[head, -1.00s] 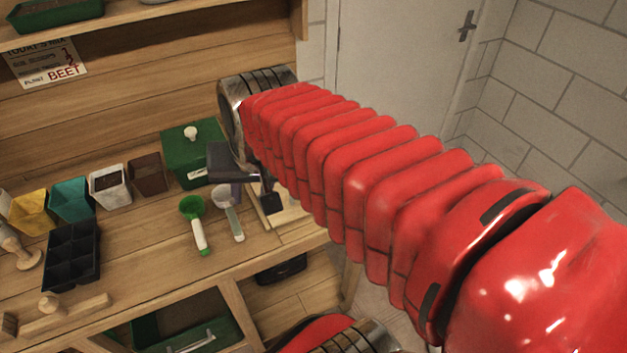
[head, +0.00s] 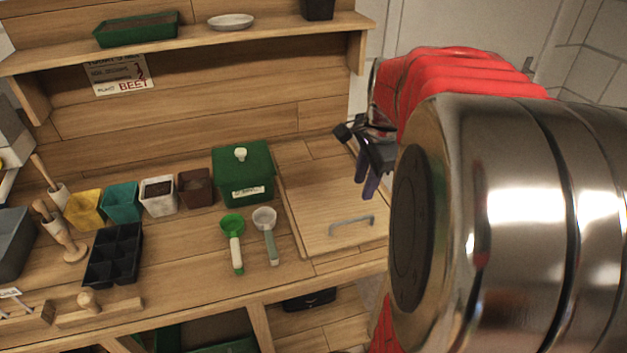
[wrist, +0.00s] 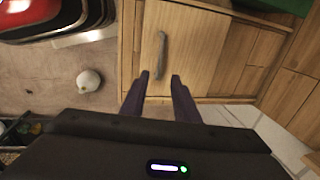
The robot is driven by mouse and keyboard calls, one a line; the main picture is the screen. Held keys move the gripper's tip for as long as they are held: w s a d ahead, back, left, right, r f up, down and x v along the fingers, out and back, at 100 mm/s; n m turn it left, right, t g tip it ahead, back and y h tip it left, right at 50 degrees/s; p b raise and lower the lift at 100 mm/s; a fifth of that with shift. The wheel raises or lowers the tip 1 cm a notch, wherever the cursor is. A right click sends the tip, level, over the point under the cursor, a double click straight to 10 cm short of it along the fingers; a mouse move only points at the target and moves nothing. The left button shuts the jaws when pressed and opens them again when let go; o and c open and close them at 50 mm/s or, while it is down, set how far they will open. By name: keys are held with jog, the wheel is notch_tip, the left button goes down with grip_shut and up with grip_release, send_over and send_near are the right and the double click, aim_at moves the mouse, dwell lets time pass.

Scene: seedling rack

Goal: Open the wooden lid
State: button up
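The wooden lid (head: 318,200) lies flat and closed at the right end of the wooden bench top. Its grey bar handle (head: 352,224) is near the lid's front edge. In the wrist view the lid (wrist: 187,65) and its handle (wrist: 162,49) show beyond my fingers. My gripper (head: 368,186) is above the lid's right side, behind the handle in the head view and apart from it. In the wrist view my gripper (wrist: 160,78) has its two dark fingers spread with an empty gap between them.
A lidded green box (head: 243,180) stands just left of the lid. A green scoop (head: 233,236) and a grey-white scoop (head: 267,232) lie left of the handle. Several small pots and a black cell tray (head: 113,255) stand farther left. A shelf (head: 200,42) runs above.

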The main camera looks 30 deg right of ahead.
aim_at(353, 219)
jog(key=shift+f, duration=0.1)
jog(key=w+f, duration=0.1)
jog(key=f, duration=0.8)
jog(key=w+f, duration=0.1)
jog(key=f, duration=0.3)
jog(key=shift+w+d+f, duration=0.2)
jog(key=shift+w+d, duration=0.1)
jog(key=shift+d, duration=0.05)
grip_shut()
dwell(0.3)
